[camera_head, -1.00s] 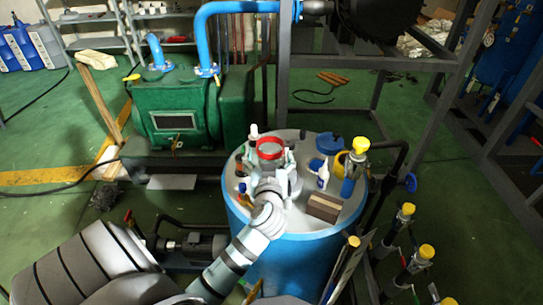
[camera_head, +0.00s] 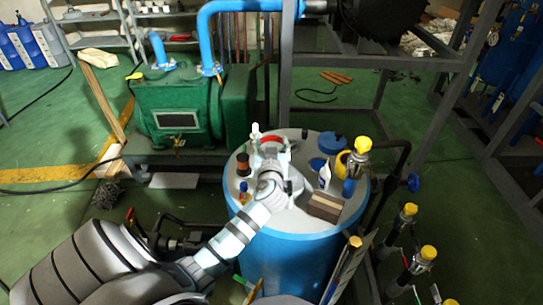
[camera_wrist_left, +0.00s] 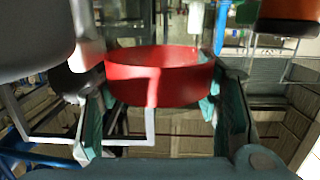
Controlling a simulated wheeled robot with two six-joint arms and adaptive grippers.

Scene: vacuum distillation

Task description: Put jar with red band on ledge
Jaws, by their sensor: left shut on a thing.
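The jar with the red band (camera_head: 271,138) is between the fingers of my left gripper (camera_head: 270,152), above the top of the blue drum (camera_head: 305,222). In the head view only part of the red band shows; the gripper hides most of the jar. In the left wrist view the red band (camera_wrist_left: 160,78) fills the gap between the teal finger pads of the left gripper (camera_wrist_left: 160,115), which is shut on it. I cannot tell whether the jar touches the drum top. I cannot tell which surface is the ledge. My right gripper is not in view.
On the drum top stand a dark jar with an orange part (camera_head: 243,166), a small blue bottle (camera_head: 244,192), a white bottle (camera_head: 324,176), a brown block (camera_head: 324,208) and a yellow-capped item (camera_head: 362,147). A green machine (camera_head: 180,100) stands behind left.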

